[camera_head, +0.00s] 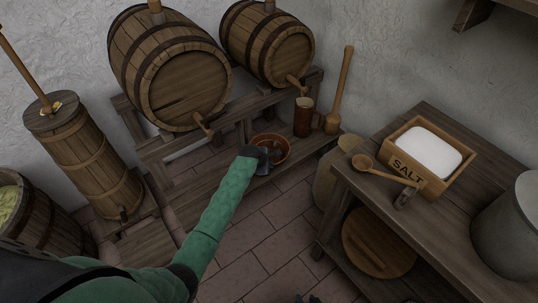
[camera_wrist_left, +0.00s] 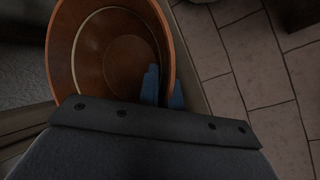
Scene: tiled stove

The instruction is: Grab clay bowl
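The clay bowl (camera_head: 272,145) is brown and round, at the low wooden bench below the barrels. It fills the upper left of the left wrist view (camera_wrist_left: 108,48), its open top facing the camera. My left gripper (camera_head: 262,163) is at the bowl's near side. In the left wrist view its blue fingers (camera_wrist_left: 164,90) straddle the bowl's wall, one inside and one outside, with little gap, and look shut on it. The hand's dark body hides the bowl's lower part. Only dark tips of my right gripper (camera_head: 308,299) show at the bottom edge, apart from everything.
A brown mug (camera_head: 304,117) and a wooden mallet-like tool (camera_head: 340,90) stand right of the bowl. Barrels (camera_head: 178,80) with taps sit on a rack above. A table (camera_head: 440,215) with a salt box (camera_head: 418,177) stands at right. Tiled floor (camera_head: 260,235) is clear in front.

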